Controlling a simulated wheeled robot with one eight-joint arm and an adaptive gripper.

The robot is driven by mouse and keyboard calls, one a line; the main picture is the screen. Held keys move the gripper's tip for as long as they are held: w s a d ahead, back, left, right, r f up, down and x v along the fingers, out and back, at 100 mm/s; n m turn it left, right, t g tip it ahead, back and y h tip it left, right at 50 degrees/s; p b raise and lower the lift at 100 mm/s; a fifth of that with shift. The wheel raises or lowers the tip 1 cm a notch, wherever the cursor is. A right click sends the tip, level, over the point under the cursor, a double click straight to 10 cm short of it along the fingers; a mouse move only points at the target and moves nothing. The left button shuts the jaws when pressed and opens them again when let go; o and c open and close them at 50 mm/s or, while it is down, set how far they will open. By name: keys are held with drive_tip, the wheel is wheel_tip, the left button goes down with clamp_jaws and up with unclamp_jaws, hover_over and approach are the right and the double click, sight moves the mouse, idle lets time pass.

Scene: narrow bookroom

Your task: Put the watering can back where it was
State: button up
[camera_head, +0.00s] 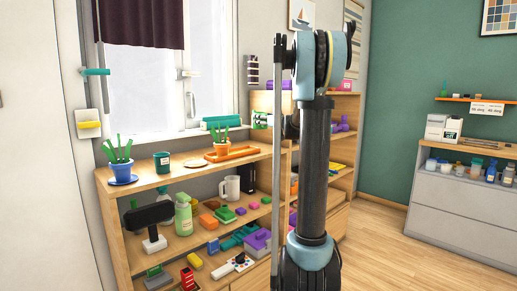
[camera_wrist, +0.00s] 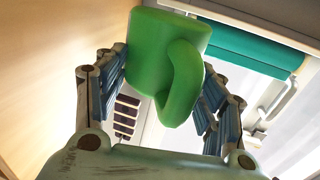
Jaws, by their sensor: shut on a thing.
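My gripper (camera_wrist: 166,72) shows in the wrist view with a finger on each side of a green can-like body with a loop handle, which I take for the watering can (camera_wrist: 160,42). The fingers are shut on it. Its handle faces the wrist camera; no spout shows, and its far side is hidden. In the head view my raised arm stands in front of the shelves, and neither the gripper nor the held can can be made out there.
A wooden shelf unit (camera_head: 185,178) stands under the window. Its top holds a blue plant pot (camera_head: 121,171), a dark green mug (camera_head: 162,162) and an orange tray (camera_head: 232,153). Lower shelves are crowded. A grey cabinet (camera_head: 455,205) stands right, with clear floor (camera_head: 385,235) before it.

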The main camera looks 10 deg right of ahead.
drive_tip(key=shift+w+f, duration=0.15)
drive_tip(key=shift+w, duration=0.15)
drive_tip(key=f, duration=0.4)
drive_tip(key=shift+w+f, duration=0.2)
drive_tip(key=shift+f, duration=0.15)
drive_tip(key=shift+s+f, duration=0.1)
drive_tip(key=shift+f, duration=2.45)
drive_tip(key=o, duration=1.3)
drive_tip(key=shift+o, duration=0.2)
